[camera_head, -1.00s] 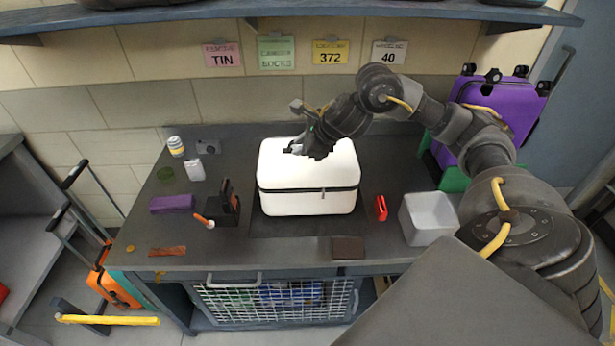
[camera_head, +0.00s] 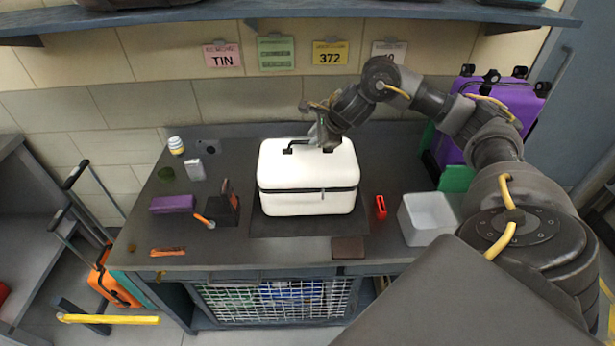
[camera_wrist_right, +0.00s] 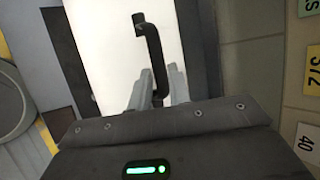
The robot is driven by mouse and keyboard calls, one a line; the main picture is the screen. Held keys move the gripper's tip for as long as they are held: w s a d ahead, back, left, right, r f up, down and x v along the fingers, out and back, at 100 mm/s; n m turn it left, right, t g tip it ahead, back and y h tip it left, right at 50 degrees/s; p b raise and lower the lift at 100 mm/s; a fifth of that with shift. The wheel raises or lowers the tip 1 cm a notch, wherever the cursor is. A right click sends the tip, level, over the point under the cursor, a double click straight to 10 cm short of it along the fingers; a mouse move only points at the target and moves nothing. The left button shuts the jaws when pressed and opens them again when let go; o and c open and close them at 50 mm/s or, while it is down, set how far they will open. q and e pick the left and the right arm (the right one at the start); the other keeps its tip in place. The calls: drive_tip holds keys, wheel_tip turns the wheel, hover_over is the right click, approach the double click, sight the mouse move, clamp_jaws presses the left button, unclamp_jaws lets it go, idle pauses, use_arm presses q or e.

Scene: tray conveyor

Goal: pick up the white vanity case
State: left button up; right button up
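The white vanity case (camera_head: 308,178) stands closed on a dark mat in the middle of the bench, with a black handle (camera_head: 300,146) on its lid. My right gripper (camera_head: 326,143) is over the back right of the lid, at the right end of the handle. In the right wrist view the handle (camera_wrist_right: 155,50) runs between the two grey fingertips of my right gripper (camera_wrist_right: 159,85). The gap there is narrow, and I cannot tell whether the fingers press on the handle. My left gripper is not in view.
A white open bin (camera_head: 426,216) and a red item (camera_head: 381,207) lie right of the case. A black holder (camera_head: 223,208), a purple box (camera_head: 173,204) and a yellow-white jar (camera_head: 176,145) are on the left. A shelf (camera_head: 400,9) runs above; a purple suitcase (camera_head: 512,104) stands at right.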

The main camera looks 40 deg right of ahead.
sight(308, 141)
drive_tip(key=shift+w+f, duration=0.15)
drive_tip(key=shift+f, duration=0.1)
drive_tip(key=p+x, duration=0.2)
drive_tip(key=x, duration=0.1)
drive_tip(key=shift+w+a+f, duration=0.1)
drive_tip(key=shift+w+f, duration=0.15)
drive_tip(key=shift+f, duration=0.05)
drive_tip(key=shift+w+f, duration=0.3)
drive_tip(key=shift+f, duration=0.05)
drive_tip(key=shift+s, duration=0.1)
clamp_jaws()
idle(0.5)
drive_tip(key=shift+r, duration=0.2)
